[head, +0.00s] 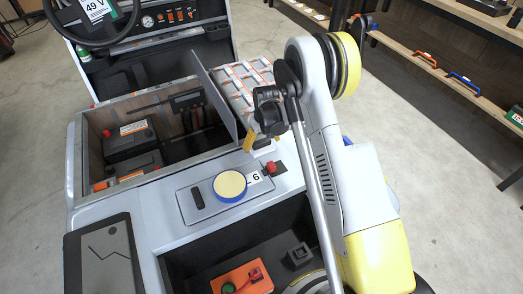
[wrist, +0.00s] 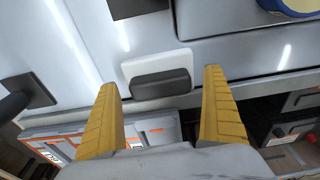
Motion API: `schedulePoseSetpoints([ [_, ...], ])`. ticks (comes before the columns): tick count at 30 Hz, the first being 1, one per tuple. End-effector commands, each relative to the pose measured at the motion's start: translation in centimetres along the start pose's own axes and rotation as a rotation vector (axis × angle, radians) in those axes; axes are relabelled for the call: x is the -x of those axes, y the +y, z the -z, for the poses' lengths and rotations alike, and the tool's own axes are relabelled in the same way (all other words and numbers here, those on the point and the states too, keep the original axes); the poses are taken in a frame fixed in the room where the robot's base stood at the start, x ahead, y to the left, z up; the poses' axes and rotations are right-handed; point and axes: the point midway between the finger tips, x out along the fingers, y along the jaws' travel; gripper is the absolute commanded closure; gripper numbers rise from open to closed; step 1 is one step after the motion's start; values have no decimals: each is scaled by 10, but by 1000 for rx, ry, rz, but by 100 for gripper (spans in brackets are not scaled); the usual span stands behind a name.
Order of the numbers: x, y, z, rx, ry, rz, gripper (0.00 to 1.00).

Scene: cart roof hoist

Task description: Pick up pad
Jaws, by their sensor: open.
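The likely pad (wrist: 157,88), a dark grey block on a rounded white plate, shows in the middle of the wrist view on a light grey surface. My gripper (wrist: 161,80) is open, with one yellow finger on each side of it. I cannot tell whether the fingers touch it. In the head view my gripper (head: 263,137) is above the cart top, beside the open bin. The pad is mostly hidden there; only a small dark part shows near the fingers.
A round cream disc with a blue rim (head: 229,186) sits on a grey panel (head: 190,213) with a "6" label. A red knob (head: 271,168) is close to my gripper. An upright divider (head: 214,93) and an orange-striped case (head: 245,85) stand just behind.

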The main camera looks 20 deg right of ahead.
Motion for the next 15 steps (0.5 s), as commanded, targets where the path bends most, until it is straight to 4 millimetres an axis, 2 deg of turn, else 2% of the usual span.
schedulePoseSetpoints([
  [1, -5, 0, 0, 0, 0, 0, 3],
  [6, -3, 0, 0, 0, 0, 0, 3],
  [7, -3, 0, 0, 0, 0, 0, 6],
  [12, -3, 0, 0, 0, 0, 0, 58],
  [14, -3, 0, 0, 0, 0, 0, 60],
  [15, -3, 0, 0, 0, 0, 0, 65],
])
